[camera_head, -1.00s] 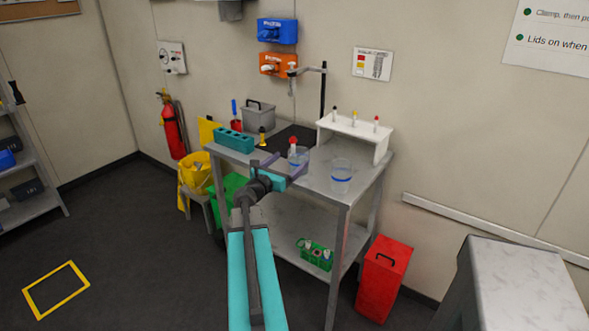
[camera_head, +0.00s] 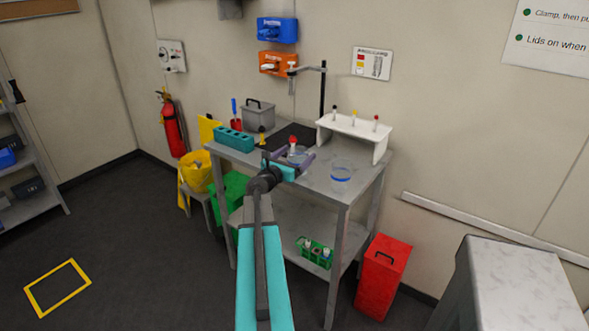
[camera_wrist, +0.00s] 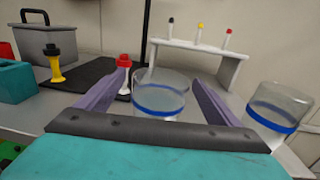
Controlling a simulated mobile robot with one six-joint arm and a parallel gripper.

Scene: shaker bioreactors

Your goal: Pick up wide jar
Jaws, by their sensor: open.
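A clear jar with a blue band (camera_wrist: 160,98) stands upright on the grey table, between the two purple fingers of my gripper (camera_wrist: 161,82). The fingers are open, one on each side of it; I cannot tell whether either touches it. In the head view, my gripper (camera_head: 287,161) is at this same jar (camera_head: 298,156), partly hiding it. A second clear jar with a blue band (camera_head: 342,171) stands apart to the right, and also shows in the wrist view (camera_wrist: 279,107). I cannot tell for certain which one is the wider.
A red-capped piece (camera_wrist: 124,66) stands close behind the left finger. A white rack (camera_head: 355,128) with several capped pieces stands behind the jars. A black mat, a clamp stand (camera_head: 322,90), a teal block (camera_head: 234,139) and a grey box (camera_head: 258,116) occupy the table's left and back.

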